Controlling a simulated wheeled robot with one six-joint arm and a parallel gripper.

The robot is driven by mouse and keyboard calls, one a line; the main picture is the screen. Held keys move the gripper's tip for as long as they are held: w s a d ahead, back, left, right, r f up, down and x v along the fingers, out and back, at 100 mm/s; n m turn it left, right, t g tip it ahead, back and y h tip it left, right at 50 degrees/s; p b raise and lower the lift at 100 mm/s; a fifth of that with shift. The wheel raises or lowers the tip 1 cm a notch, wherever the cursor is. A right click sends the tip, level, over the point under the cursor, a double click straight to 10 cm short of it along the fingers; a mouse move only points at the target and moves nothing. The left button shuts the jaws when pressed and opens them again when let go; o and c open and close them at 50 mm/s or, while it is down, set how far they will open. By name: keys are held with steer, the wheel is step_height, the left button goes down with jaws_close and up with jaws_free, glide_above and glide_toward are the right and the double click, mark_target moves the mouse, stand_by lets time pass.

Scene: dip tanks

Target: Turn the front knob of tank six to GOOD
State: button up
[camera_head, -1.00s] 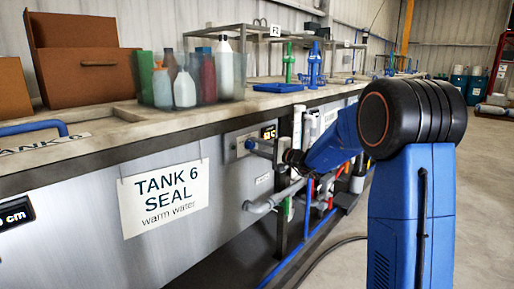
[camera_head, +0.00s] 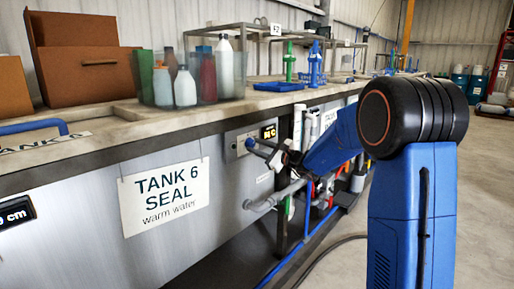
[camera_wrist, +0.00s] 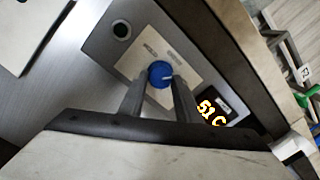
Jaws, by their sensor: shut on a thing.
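The blue front knob (camera_wrist: 160,74) sits on a beige plate on the panel of tank six. In the wrist view my gripper (camera_wrist: 160,80) has one finger on each side of the knob and is shut on it. A short pale mark shows on the knob's face. Two small grey labels (camera_wrist: 150,50) are on the plate, too blurred to read. In the head view my gripper (camera_head: 262,149) reaches the knob (camera_head: 249,143) from the right. The tank's sign (camera_head: 165,196) reads "TANK 6 SEAL warm water".
A display (camera_wrist: 211,112) beside the knob reads 51 C. A dark round socket (camera_wrist: 122,30) is on the same panel. Grey pipework (camera_head: 275,197) runs below my gripper. The counter edge (camera_head: 190,127) overhangs the panel. Bottles (camera_head: 185,87) stand above. Floor at right is open.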

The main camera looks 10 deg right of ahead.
steer(key=shift+f+m, duration=0.1)
steer(key=shift+m, duration=2)
steer(key=o, duration=1.1)
steer(key=shift+c, duration=0.2)
steer(key=shift+s, duration=0.1)
steer(key=r+v, duration=0.1)
steer(key=v, duration=1.6)
steer(key=shift+s+f, duration=0.25)
steer(key=shift+f, duration=0.15)
steer(key=shift+a, duration=0.1)
